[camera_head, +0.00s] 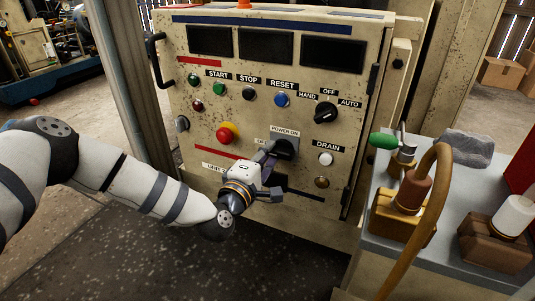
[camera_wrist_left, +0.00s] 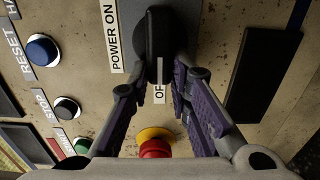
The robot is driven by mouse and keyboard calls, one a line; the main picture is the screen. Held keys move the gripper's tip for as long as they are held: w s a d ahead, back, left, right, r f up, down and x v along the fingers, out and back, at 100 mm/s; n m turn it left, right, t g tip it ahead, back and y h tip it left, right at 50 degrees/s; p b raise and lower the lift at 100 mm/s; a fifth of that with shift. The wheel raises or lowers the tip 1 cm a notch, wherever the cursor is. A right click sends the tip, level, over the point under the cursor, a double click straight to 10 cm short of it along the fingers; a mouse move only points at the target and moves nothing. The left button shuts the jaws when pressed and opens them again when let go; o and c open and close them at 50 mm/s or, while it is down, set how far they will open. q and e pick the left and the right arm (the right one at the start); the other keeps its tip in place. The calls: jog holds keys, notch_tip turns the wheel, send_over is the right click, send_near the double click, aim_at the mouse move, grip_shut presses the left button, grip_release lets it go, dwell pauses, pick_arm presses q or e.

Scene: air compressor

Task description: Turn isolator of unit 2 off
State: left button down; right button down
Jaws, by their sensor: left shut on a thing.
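The isolator is a dark rotary handle (camera_head: 287,146) on a grey plate, low on the beige panel, under a POWER ON label (camera_head: 285,132). In the left wrist view the black handle (camera_wrist_left: 158,32) lies along the picture's height, its lower end beside the partly covered OFF label (camera_wrist_left: 160,82). My left gripper (camera_head: 272,160) is at the handle. In the wrist view its purple-padded fingers (camera_wrist_left: 160,68) are on both sides of the handle's end, closed on it. A UNIT label (camera_head: 215,168) is partly hidden by my left gripper. My right gripper is out of view.
A red emergency button (camera_head: 225,134) with a yellow collar is left of the isolator. A HAND/OFF/AUTO selector (camera_head: 326,112) and a white DRAIN button (camera_head: 325,159) are to the right. A brown hose (camera_head: 432,190) and green-handled valve (camera_head: 383,141) stand at the right.

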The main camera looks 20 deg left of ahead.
pick_arm(q)
jog(key=shift+d, duration=0.15)
jog(key=c, duration=1.5)
grip_release()
jog(key=shift+s, duration=0.1)
jog(key=s, duration=1.2)
jog(key=shift+a, duration=0.3)
